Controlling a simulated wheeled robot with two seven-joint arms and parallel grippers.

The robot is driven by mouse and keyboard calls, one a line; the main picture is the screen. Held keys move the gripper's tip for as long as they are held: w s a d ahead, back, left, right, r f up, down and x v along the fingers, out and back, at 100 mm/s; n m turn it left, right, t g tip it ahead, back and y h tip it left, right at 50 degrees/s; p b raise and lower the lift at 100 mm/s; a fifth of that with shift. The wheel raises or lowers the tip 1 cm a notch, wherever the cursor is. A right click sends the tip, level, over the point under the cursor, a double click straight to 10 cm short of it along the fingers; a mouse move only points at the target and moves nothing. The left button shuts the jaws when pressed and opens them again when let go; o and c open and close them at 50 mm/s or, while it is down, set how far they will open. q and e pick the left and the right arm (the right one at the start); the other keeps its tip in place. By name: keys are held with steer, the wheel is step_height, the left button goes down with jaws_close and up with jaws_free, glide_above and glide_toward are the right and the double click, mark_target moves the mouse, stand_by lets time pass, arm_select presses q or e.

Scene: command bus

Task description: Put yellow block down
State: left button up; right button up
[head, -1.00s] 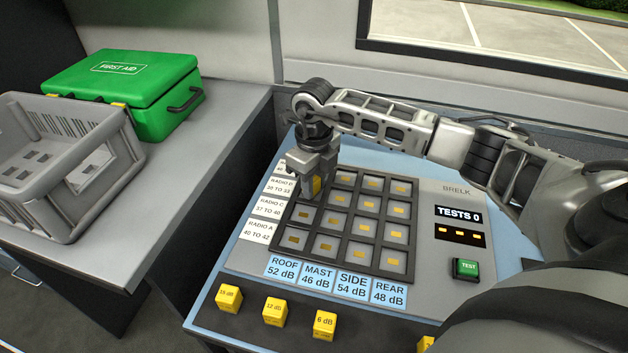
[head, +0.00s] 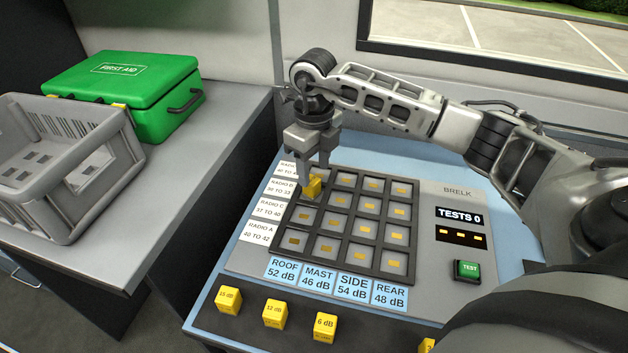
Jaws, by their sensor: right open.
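The yellow block (head: 312,187) sits in the left column of the dark grid (head: 362,263), which appears to be the second row from the back. My right gripper (head: 316,171) is open, with its fingers pointing down just above and around the top of the block. I cannot tell whether a finger still touches it. The gripper hides the back left cell of the grid. My left gripper is not in view.
Yellow blocks, including one marked 6 dB (head: 324,326), stand along the panel's front edge. A green TEST button (head: 467,270) is at the right. A grey crate (head: 70,180) and a green first aid box (head: 130,90) stand on the left counter.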

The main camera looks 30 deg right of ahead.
mark_target(315, 182)
step_height(315, 182, up, 7)
stand_by(0.6)
